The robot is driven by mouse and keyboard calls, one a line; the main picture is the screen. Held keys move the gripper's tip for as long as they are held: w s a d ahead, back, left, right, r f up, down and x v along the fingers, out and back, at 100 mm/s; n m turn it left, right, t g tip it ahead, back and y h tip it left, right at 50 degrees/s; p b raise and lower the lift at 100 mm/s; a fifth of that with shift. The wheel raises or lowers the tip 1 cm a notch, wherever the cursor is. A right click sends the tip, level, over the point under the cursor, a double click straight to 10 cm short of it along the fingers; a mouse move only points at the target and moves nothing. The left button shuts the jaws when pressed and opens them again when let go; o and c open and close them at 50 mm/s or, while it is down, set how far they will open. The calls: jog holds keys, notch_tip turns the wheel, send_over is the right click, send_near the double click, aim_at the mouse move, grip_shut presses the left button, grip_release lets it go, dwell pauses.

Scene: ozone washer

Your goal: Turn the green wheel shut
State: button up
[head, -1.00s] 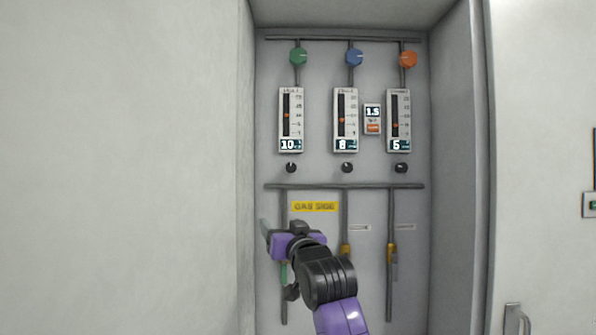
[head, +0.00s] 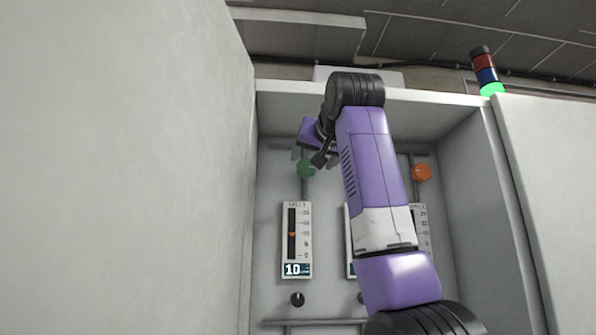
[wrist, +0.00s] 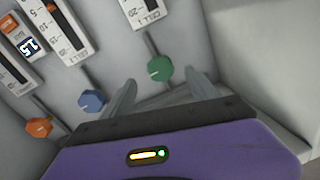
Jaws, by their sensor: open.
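The green wheel (head: 306,168) is a small knob on a pipe near the top of the recessed panel, above the left gauge. In the wrist view the green wheel (wrist: 159,68) shows a pale mark on its face. My gripper (head: 306,153) is at the wheel's height or slightly above. In the wrist view my gripper (wrist: 165,82) is open and empty, with one finger on each side of the wheel in the picture. I see no finger touching the wheel; the depth between them is hard to tell.
The left gauge (head: 297,240) reads 10. The orange wheel (head: 422,172) is at the right; the blue wheel (wrist: 92,100) shows in the wrist view but my arm hides it in the head view. Cabinet side walls flank the recess. A signal lamp (head: 486,70) glows green.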

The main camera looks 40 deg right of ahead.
aim_at(307, 167)
jog(key=p+x, duration=0.1)
jog(key=x, duration=0.2)
jog(key=p+x, duration=0.2)
jog(key=x, duration=0.1)
jog(key=shift+w+d+r, duration=0.2)
jog(key=shift+w+r, duration=0.05)
jog(key=shift+w, duration=0.05)
jog(key=shift+w+d+f+p, duration=0.15)
jog(key=shift+w+d+p, duration=0.05)
jog(key=shift+w+p, duration=0.2)
jog(key=c, duration=1.4)
jog(key=shift+o, duration=0.2)
